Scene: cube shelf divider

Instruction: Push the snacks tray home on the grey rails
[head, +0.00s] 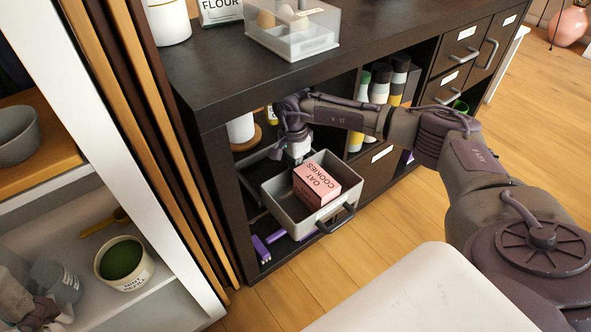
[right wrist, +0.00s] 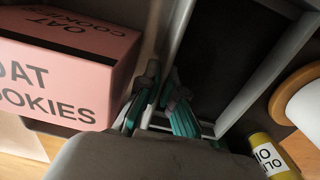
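The snacks tray (head: 345,217) is a grey open box with a dark handle, projecting out of the dark shelf unit at a slant. A pink oat cookies box (head: 316,186) lies in it; it also fills the left of the right wrist view (right wrist: 60,75). My right gripper (head: 297,162) points down at the tray's inner edge, beside the box. In the right wrist view its teal-padded fingers (right wrist: 161,95) stand close together near a grey wall; their grip is unclear. Grey rails (right wrist: 268,75) frame a dark strip there. My left gripper (head: 45,312) shows partly at the lower left.
A yellow bottle (right wrist: 272,155) and a white container (right wrist: 305,105) on a wooden disc stand near the right gripper. Purple items (head: 268,243) lie below the tray. A clear egg box (head: 293,30) sits on top. Wood floor in front is clear.

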